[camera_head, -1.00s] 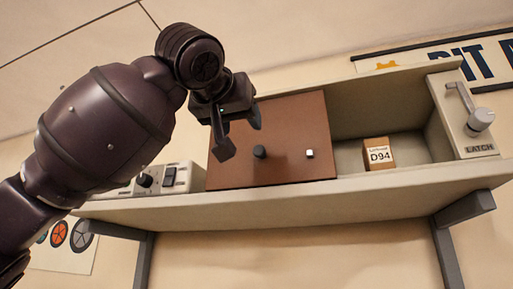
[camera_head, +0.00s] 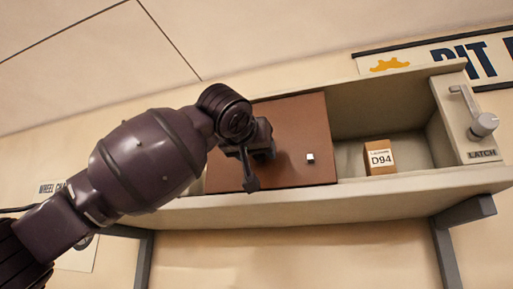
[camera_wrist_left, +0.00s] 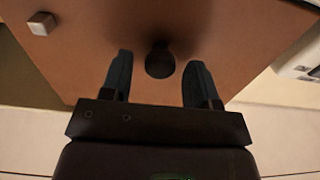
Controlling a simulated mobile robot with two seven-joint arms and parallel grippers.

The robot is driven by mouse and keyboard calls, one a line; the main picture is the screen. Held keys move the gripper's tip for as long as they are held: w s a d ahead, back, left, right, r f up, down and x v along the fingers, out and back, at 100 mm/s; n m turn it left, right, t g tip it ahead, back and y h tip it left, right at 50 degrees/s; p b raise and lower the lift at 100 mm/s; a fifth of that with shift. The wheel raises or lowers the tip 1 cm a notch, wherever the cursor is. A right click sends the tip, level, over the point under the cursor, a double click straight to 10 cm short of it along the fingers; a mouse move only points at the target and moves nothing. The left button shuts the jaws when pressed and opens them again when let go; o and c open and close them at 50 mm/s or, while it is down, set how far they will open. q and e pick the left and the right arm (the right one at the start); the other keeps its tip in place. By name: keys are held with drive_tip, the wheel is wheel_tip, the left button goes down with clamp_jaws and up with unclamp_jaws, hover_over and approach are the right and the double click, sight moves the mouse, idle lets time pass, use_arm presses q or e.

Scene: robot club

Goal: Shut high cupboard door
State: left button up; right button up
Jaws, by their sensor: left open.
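The brown cupboard door (camera_head: 292,120) covers the left part of the high cupboard (camera_head: 400,75); the right part stands open. A small silver block (camera_head: 310,158) sits on the door's right side. My left gripper (camera_head: 258,168) is open in front of the door and hides its dark round knob in the head view. In the left wrist view the knob (camera_wrist_left: 160,60) shows between the two spread fingers (camera_wrist_left: 160,75), with a gap on each side. The silver block also shows there (camera_wrist_left: 42,23). My right gripper is not in view.
A small box marked D94 (camera_head: 379,157) stands in the open compartment. A latch handle (camera_head: 482,123) is on the panel at the right end. A white switch unit (camera_wrist_left: 300,58) lies beside the door. A grey bracket (camera_head: 465,212) supports the shelf.

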use_arm(q)
clamp_jaws()
idle(0.3)
drive_tip(key=shift+d, duration=0.1)
